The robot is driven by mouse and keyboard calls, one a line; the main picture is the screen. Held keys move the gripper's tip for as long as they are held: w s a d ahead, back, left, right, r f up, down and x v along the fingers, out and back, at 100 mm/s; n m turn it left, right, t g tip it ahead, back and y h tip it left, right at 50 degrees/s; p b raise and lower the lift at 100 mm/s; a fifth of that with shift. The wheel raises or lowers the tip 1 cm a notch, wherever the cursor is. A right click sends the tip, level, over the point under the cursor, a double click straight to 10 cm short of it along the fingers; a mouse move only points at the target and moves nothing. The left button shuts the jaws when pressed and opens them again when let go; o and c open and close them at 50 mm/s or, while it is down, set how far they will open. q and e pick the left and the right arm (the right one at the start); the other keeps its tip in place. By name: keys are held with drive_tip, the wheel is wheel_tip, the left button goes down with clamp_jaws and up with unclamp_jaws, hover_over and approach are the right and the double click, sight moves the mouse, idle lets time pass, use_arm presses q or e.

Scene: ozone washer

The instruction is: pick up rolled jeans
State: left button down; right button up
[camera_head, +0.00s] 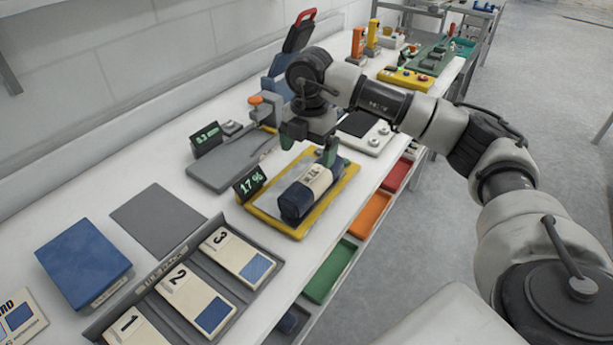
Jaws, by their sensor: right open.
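The rolled jeans (297,200) are a dark navy roll with a pale paper band around the middle. They lie lengthwise on a yellow-rimmed tray (262,219) at the centre of the bench. My right gripper (309,151) is open, with one dark green fingertip on each side of a gap. It hangs at the far end of the roll, pointing down. Its nearer finger overlaps the far end of the roll in the picture, and I cannot tell whether they touch. My left gripper is not in view.
A small display reading 17 % (250,183) stands at the tray's left edge. A numbered card rack (190,297) and a blue box (83,261) are nearer. A grey plate device (231,163) is on the left. Coloured bins (370,214) sit under the bench's right edge.

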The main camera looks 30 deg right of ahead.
sight(312, 174)
drive_tip(key=shift+d, duration=0.55)
drive_tip(key=shift+h, duration=0.3)
drive_tip(key=f, duration=0.4)
drive_tip(key=shift+s+f+p, duration=0.2)
drive_tip(key=shift+p, duration=0.2)
drive_tip(key=f, duration=0.2)
drive_tip(key=f+p, duration=0.1)
drive_tip(key=f, duration=0.1)
drive_tip(key=shift+w+d+f+p, duration=0.2)
drive_tip(key=shift+f+p, duration=0.1)
drive_tip(key=shift+f, duration=0.65)
drive_tip(key=shift+a, duration=0.1)
drive_tip(key=c, duration=1.2)
drive_tip(key=shift+r, duration=0.1)
drive_tip(key=shift+c, duration=0.6)
drive_tip(key=shift+w, duration=0.1)
drive_tip(key=shift+r, duration=0.1)
